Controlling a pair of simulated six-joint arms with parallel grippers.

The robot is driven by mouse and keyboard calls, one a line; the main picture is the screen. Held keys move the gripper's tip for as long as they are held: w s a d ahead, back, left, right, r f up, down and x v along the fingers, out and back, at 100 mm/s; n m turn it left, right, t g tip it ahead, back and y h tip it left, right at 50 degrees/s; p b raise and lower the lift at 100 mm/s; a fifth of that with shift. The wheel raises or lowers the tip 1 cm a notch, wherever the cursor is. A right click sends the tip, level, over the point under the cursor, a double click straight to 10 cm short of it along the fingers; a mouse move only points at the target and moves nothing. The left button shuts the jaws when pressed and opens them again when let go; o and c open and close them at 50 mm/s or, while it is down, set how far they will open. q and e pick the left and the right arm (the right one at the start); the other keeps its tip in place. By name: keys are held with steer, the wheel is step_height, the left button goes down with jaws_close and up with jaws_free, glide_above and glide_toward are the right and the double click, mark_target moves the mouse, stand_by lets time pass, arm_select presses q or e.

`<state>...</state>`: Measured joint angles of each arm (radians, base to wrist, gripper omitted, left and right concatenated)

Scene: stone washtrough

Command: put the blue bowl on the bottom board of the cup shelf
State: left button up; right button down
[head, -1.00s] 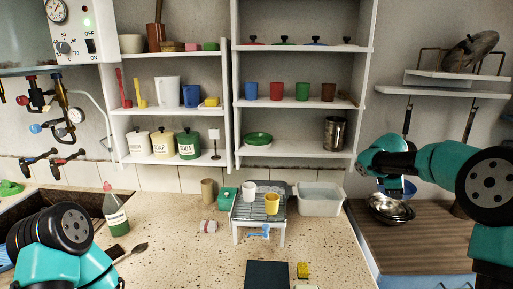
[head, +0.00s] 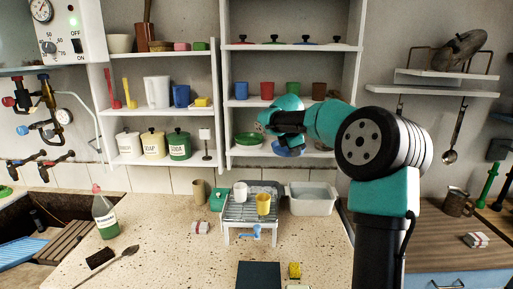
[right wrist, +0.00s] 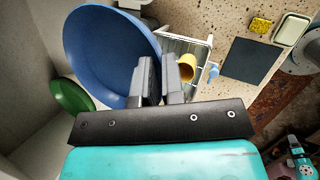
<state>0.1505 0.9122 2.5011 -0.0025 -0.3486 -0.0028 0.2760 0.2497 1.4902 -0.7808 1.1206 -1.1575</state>
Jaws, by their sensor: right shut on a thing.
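The blue bowl (head: 288,149) is held at the cup shelf, in front of or over the bottom board (head: 318,154); I cannot tell whether it touches the board. My right gripper (head: 281,136) is shut on it. In the right wrist view, the fingers (right wrist: 161,78) grip the rim of the blue bowl (right wrist: 112,52). A green dish (head: 247,140) is on the bottom board, left of the blue bowl; it also shows in the right wrist view (right wrist: 72,97). My left gripper is out of view.
Blue, red, green and brown cups (head: 267,91) stand on the board above. My right arm hides the bottom board's right part. Below, a wire rack (head: 240,213) holds a white cup and a yellow cup (head: 263,204), beside a white tub (head: 311,201).

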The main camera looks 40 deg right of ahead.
steer(key=shift+w+a+r, duration=0.2)
steer(key=shift+w+a, duration=0.05)
steer(key=shift+d, duration=0.1)
steer(key=shift+w+d+f, duration=0.25)
steer(key=shift+w+d, duration=1.5)
steer(key=shift+d, duration=0.25)
steer(key=shift+w+d+f, duration=0.3)
steer(key=shift+w+d, duration=1.45)
steer(key=shift+d, duration=0.2)
steer(key=shift+w+d+f, duration=0.25)
steer(key=shift+w+d, duration=1.5)
steer(key=shift+d, duration=0.25)
steer(key=shift+f, duration=0.1)
steer(key=shift+f, duration=1.65)
steer(key=shift+f, duration=0.1)
steer(key=c, duration=1.2)
jaws_free()
steer(key=shift+c, duration=0.2)
